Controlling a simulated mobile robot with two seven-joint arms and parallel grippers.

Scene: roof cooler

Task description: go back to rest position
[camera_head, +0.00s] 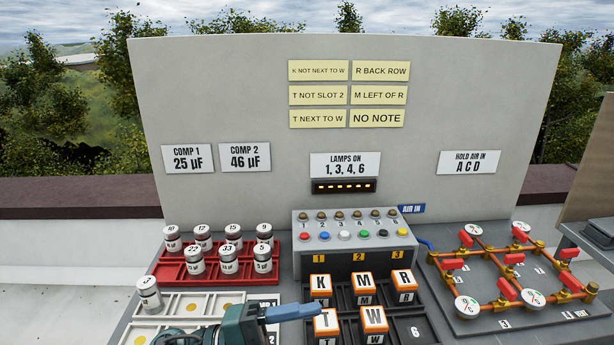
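My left gripper (292,312) is at the bottom centre, reaching in from the lower left. Its blue finger end points right, close in front of the T block (326,321) in the picture. I see it from the side and cannot tell whether the fingers are apart. No held object shows. The dark slotted tray (417,331) holds the K block (320,286), M block (362,284) and R block (401,281) at the back. The T and W blocks (374,319) are in front, and slot 6 is empty. My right gripper is not in view.
A red rack (168,271) with several capacitors stands at left. One capacitor (149,293) stands on the white tray (180,305). A lamp box (352,245) is behind the blocks. A copper valve panel (470,322) is at right. A grey board (220,100) with notes closes the back.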

